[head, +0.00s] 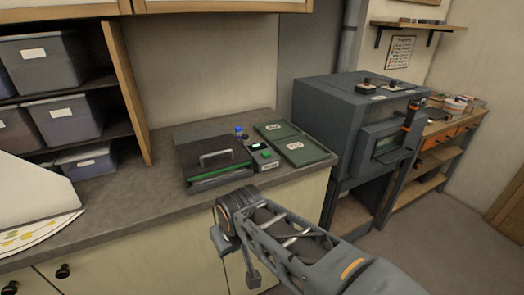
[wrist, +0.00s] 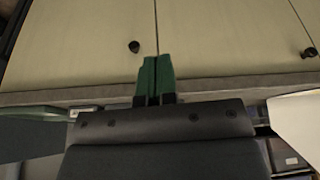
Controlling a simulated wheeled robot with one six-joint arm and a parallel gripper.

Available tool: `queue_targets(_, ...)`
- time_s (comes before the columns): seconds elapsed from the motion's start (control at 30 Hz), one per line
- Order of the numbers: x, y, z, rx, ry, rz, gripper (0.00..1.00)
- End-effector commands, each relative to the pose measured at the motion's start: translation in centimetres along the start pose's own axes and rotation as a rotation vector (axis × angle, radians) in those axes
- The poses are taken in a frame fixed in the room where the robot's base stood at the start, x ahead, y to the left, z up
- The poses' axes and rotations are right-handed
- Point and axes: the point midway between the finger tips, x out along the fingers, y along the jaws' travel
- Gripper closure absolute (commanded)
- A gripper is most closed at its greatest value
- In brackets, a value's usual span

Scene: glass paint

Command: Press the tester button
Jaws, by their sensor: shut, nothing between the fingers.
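The tester's small control box (head: 257,147) stands on the counter in the head view, joined to the right of a dark grey unit with a handle (head: 214,160) and a green strip along its front. A green button (head: 266,153) shows on its top, beside a small dark display. My gripper (wrist: 157,62) is shut and empty in the wrist view, its green fingers together in front of the cabinet doors, apart from the button. In the head view my wrist is in front of the counter; the fingertips cannot be made out. The button is not visible in the wrist view.
Two green trays (head: 305,150) lie right of the tester, and a blue-topped item (head: 239,131) stands behind it. A grey kiln-like machine (head: 350,115) stands further right. A white panel (head: 30,198) and shelves with bins (head: 63,117) are left. Bare counter (head: 130,205) lies between.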

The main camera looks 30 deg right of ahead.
Motion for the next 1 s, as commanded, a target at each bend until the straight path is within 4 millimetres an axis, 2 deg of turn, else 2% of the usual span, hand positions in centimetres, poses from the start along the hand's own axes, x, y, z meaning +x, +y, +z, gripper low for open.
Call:
queue_targets(0.13,0.0,0.0,-0.1,0.003,0.0,-0.001,1.0)
queue_targets(0.23,-0.5,0.3,-1.3,0.033,0.009,-0.008,1.0)
queue_targets(0.37,-1.8,1.8,-5.7,0.138,0.045,-0.036,1.0)
queue_targets(0.43,-2.6,3.4,-9.1,0.222,0.08,-0.057,1.0)
queue_targets(0.6,-4.2,9.4,-17.4,0.433,0.187,-0.106,1.0)
queue_targets(0.7,-4.9,13.7,-21.2,0.541,0.255,-0.126,1.0)
queue_targets(0.83,-5.4,19.1,-24.6,0.655,0.336,-0.144,1.0)
queue_targets(1.0,-5.9,24.4,-26.9,0.753,0.414,-0.156,1.0)
